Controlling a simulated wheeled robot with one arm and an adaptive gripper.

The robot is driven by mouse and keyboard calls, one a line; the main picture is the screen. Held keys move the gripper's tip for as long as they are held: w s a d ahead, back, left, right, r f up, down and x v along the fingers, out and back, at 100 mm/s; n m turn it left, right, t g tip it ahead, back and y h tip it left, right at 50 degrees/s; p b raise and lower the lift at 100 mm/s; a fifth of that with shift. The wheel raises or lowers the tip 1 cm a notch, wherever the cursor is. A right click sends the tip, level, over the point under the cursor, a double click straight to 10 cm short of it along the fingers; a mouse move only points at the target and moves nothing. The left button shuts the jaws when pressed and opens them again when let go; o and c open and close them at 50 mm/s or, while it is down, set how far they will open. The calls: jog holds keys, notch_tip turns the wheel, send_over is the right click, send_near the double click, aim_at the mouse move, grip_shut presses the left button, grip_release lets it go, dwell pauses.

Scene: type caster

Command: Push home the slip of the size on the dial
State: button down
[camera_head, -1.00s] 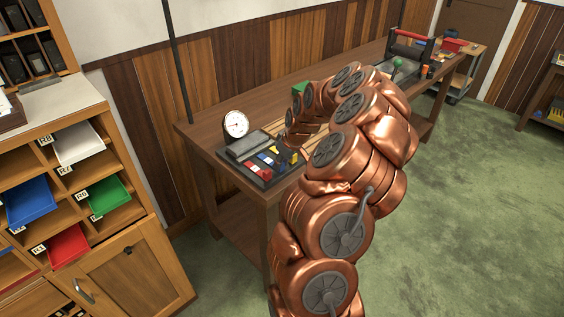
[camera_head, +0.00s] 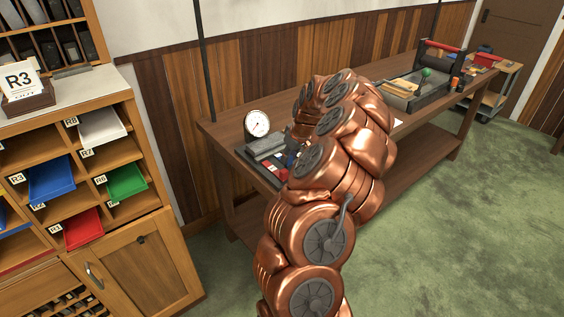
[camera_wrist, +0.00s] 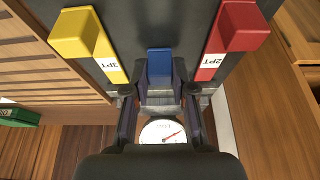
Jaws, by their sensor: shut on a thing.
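In the wrist view my gripper (camera_wrist: 159,82) is shut on a blue slip (camera_wrist: 159,63), with one finger on each side of it. A yellow slip (camera_wrist: 84,36) marked 3PT lies to its left and a red slip (camera_wrist: 232,42) marked 2PT to its right. All lie at a dark tray. The round white dial (camera_wrist: 163,131) with a red needle shows below the fingers; its reading is too small to tell. In the head view the dial (camera_head: 257,123) stands behind the dark tray (camera_head: 259,168). My arm hides part of the tray there.
At left a wooden cabinet (camera_head: 150,252) holds blue (camera_head: 50,178), green (camera_head: 125,180), red (camera_head: 82,227) and white (camera_head: 101,126) trays.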

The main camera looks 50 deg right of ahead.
jog(key=shift+w+r, duration=0.1)
jog(key=shift+w, duration=0.1)
jog(key=c, duration=1.2)
grip_release()
jog(key=shift+w, duration=0.1)
jog(key=shift+o, duration=1.2)
jog(key=v, duration=1.2)
